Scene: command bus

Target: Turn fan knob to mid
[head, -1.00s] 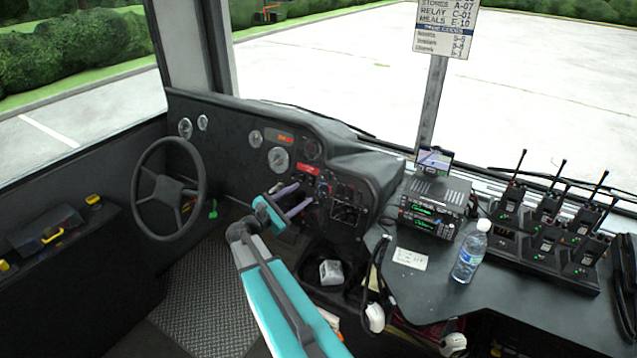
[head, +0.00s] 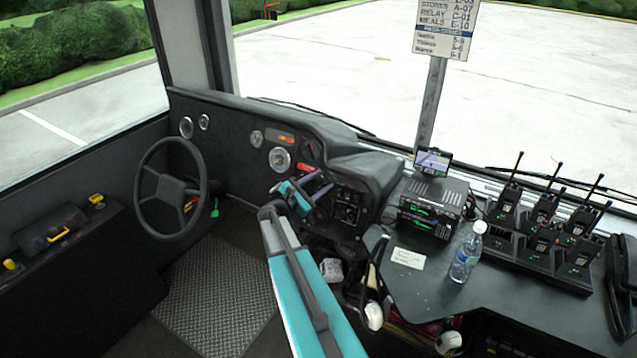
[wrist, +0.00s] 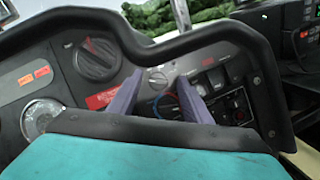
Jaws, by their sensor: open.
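My gripper (head: 316,186) is in front of the centre dashboard panel (head: 348,205), its purple fingers pointing at it. In the wrist view my gripper (wrist: 158,82) is open and empty. A small round grey knob (wrist: 157,77) shows between its fingertips, with a dial with a blue and red ring (wrist: 168,106) just below. Both appear apart from the fingers. A large black round knob (wrist: 97,59) with a red mark sits to the left of the fingers. The labels are too small to read, so I cannot tell which is the fan knob.
The steering wheel (head: 170,188) stands to the left. A radio stack (head: 433,205), a water bottle (head: 467,252) and several handheld radios (head: 545,225) are on the right console. In the wrist view, a dark raised dashboard edge (wrist: 215,35) curves above and right of the fingers.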

